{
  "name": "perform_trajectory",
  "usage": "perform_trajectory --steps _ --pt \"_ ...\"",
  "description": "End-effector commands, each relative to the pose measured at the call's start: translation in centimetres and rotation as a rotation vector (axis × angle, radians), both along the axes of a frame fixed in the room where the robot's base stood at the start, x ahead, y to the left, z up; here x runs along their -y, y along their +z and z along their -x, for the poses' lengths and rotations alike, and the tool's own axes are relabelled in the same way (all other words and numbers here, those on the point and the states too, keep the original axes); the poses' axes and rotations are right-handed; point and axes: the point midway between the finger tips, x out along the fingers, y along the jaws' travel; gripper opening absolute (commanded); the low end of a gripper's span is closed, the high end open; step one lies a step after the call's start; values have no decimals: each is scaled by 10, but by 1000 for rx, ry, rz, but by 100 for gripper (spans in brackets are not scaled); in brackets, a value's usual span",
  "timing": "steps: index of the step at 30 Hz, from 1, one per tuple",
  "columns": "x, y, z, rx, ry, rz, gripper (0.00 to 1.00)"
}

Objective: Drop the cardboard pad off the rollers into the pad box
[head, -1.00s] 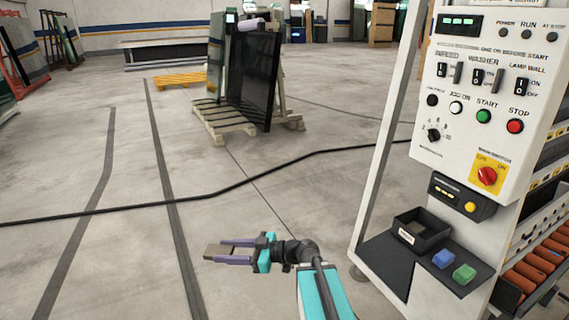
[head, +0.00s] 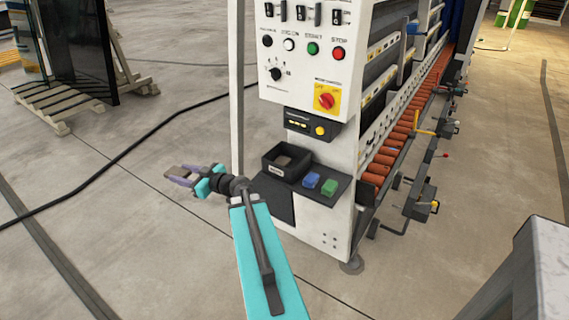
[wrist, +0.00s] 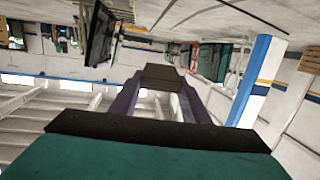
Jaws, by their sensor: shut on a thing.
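My gripper (head: 182,176) is shut on the cardboard pad (head: 173,170), a small flat grey-brown piece at the fingertips. The wrist view also shows the pad (wrist: 162,76) between the two purple fingers. The pad box (head: 271,167), a small black open-topped box with a white label, sits on the dark shelf at the washer's near end. My gripper is left of the box in the head view, apart from it and over the floor. A tan patch shows inside the box; I cannot tell what it is. Orange rollers (head: 397,141) run along the washer's right side.
A blue block (head: 312,180) and a green block (head: 329,187) lie on the shelf right of the box. The control panel (head: 300,45) rises above it, and a thin upright post (head: 237,100) stands left of the shelf. Floor at left is open, crossed by a black cable (head: 120,158).

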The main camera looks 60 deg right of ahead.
Motion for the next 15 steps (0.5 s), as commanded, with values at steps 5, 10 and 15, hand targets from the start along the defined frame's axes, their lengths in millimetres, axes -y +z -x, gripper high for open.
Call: perform_trajectory --steps 5,10,15 --pt "70 8 20 1 -163 -1 22" --pt "130 14 46 2 -311 -4 22" --pt "187 19 78 2 -457 -7 22"
